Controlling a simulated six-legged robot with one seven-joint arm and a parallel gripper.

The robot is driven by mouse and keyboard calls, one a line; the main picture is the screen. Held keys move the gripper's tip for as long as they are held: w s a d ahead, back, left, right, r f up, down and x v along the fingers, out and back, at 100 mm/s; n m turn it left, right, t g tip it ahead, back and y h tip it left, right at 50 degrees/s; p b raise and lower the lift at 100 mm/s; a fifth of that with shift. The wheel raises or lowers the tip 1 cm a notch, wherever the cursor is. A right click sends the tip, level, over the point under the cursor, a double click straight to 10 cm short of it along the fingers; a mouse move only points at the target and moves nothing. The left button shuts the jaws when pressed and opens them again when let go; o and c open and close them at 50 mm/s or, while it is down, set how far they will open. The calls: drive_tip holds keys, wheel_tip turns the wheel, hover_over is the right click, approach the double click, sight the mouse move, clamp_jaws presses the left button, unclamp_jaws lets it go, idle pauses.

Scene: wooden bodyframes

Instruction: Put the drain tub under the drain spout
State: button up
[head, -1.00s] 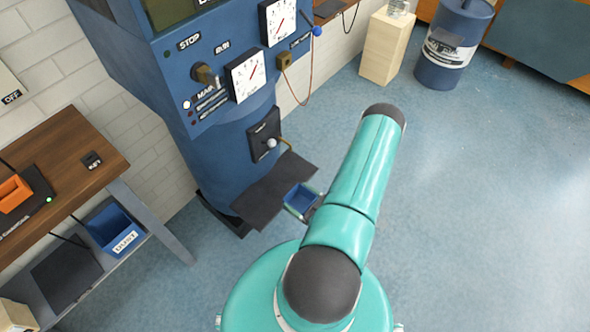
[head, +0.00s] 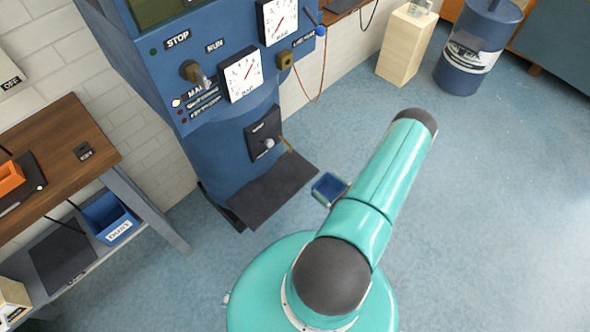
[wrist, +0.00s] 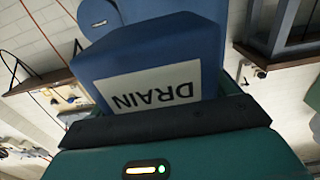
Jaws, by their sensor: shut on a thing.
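The drain tub is a small blue open-topped box; in the head view the drain tub (head: 328,188) is just right of the dark shelf under the blue machine. In the wrist view the tub (wrist: 205,45) fills the upper middle, its white DRAIN label upside down. My gripper (wrist: 165,122) is shut on the tub; its fingertips are mostly hidden. The drain spout (head: 287,146) is a small brass piece beside a black panel with a pale knob, low on the machine. The tub is to the right of and below the spout in the picture, apart from it.
The dark flat shelf (head: 265,195) juts from the machine's foot below the spout. A wooden bench (head: 70,150) stands left, with a blue DUST tub (head: 108,215) on its lower shelf. A pale plinth (head: 405,48) and blue drum (head: 478,45) stand behind. Floor at right is clear.

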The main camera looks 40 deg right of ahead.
drive_tip(key=shift+s+d, duration=0.15)
drive_tip(key=shift+d, duration=0.35)
drive_tip(key=w, duration=1.9)
drive_tip(key=shift+w+a, duration=0.2)
drive_tip(key=shift+a, duration=0.15)
drive_tip(key=shift+s+f, duration=0.1)
drive_tip(key=shift+f, duration=3.05)
drive_tip(key=shift+w+f, duration=0.35)
drive_tip(key=shift+w, duration=0.05)
drive_tip(key=shift+f, duration=0.1)
drive_tip(key=o, duration=1.8)
drive_tip(key=shift+f, duration=0.1)
